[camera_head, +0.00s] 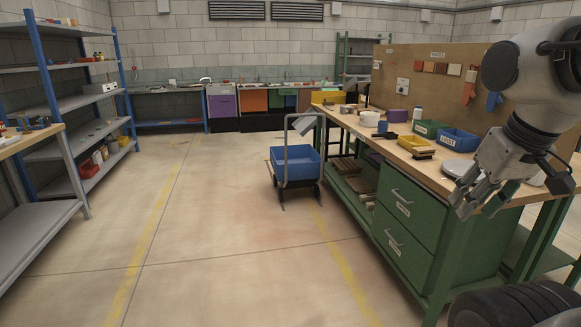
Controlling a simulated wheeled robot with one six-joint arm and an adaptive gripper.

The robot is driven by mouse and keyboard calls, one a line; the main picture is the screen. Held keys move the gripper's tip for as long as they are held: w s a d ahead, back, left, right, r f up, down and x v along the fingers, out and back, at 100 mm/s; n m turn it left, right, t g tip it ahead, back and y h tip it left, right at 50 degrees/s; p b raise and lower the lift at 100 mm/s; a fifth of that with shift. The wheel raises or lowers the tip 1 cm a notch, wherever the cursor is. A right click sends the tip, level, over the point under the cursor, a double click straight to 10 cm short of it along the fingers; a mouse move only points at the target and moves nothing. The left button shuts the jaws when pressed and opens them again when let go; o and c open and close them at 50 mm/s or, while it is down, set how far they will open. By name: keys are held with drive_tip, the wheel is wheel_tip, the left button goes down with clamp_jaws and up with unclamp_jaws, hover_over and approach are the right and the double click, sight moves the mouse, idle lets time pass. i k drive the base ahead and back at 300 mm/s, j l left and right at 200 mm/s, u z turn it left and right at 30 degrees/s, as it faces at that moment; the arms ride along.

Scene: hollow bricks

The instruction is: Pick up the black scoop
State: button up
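My gripper (510,193) hangs at the right over the near end of the workbench (402,164). Its fingers look spread apart with nothing between them. No black scoop can be made out for certain. A small flat black item (422,154) lies on the benchtop by the yellow bin (414,144), to the left of my gripper. Another dark item (384,134) lies farther back on the bench, near a blue piece. Both are too small to tell what they are. My gripper and arm hide part of the near benchtop.
A green bin (430,129), a blue bin (459,139) and a grey round plate (459,168) are on the bench. A blue cart (298,162) stands on the floor to its left. Shelves (83,103) line the left wall. The middle floor is clear.

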sight(389, 136)
drive_tip(key=i, duration=2.05)
drive_tip(key=i+j+z, duration=0.15)
drive_tip(key=i+z, duration=0.2)
drive_tip(key=i, duration=0.25)
drive_tip(key=i+j+z, duration=0.35)
drive_tip(key=i, duration=0.25)
drive_tip(key=i+j+z, duration=0.35)
drive_tip(key=i+j, duration=0.1)
drive_tip(key=i, duration=0.1)
